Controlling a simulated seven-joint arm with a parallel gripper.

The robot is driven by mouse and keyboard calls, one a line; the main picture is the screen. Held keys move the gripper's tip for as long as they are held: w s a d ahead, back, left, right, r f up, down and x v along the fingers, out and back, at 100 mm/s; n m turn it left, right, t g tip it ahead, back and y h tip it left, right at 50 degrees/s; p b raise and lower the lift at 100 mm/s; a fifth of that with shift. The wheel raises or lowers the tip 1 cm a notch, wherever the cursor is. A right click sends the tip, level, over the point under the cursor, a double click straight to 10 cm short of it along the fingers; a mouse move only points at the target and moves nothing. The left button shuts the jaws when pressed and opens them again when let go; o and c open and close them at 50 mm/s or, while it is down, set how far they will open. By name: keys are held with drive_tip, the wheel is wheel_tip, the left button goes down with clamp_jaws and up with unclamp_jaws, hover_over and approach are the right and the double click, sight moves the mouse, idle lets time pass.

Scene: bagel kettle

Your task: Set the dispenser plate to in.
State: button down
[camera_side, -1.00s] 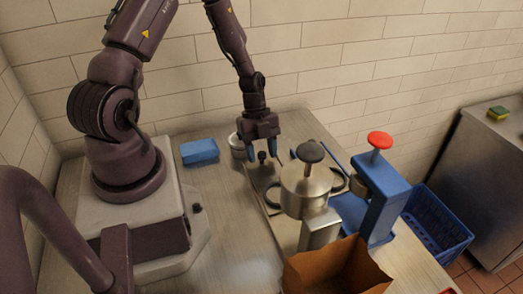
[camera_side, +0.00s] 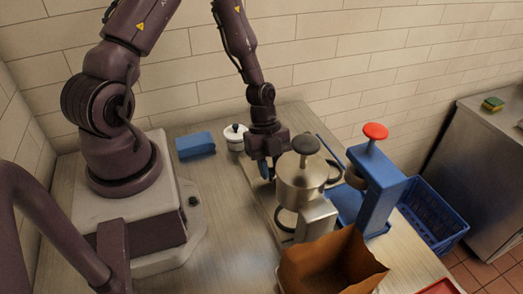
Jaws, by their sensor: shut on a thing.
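The dispenser is a steel hopper (camera_side: 298,180) with a dark knob on top, on a steel stand (camera_side: 318,222) near the middle of the table. My gripper (camera_side: 267,172) points down just left of and behind the hopper, close to its wall. The knob is hidden by the fingers. The plate itself is mostly hidden by the gripper and hopper, so I cannot tell exactly how far in it sits.
A blue press with a red knob (camera_side: 375,131) stands right of the dispenser. A brown open box (camera_side: 330,268) is in front. A lidded white pot (camera_side: 236,138) and a blue block (camera_side: 196,145) are at the back left. A blue basket (camera_side: 436,220) is at the right.

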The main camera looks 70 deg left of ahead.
drive_tip(key=shift+d, duration=1.1)
drive_tip(key=c, duration=1)
unclamp_jaws()
drive_tip(key=shift+a, duration=0.1)
drive_tip(key=shift+a+r, duration=0.1)
drive_tip(key=shift+r, duration=0.1)
drive_tip(key=v, duration=1.2)
drive_tip(key=shift+r, duration=0.25)
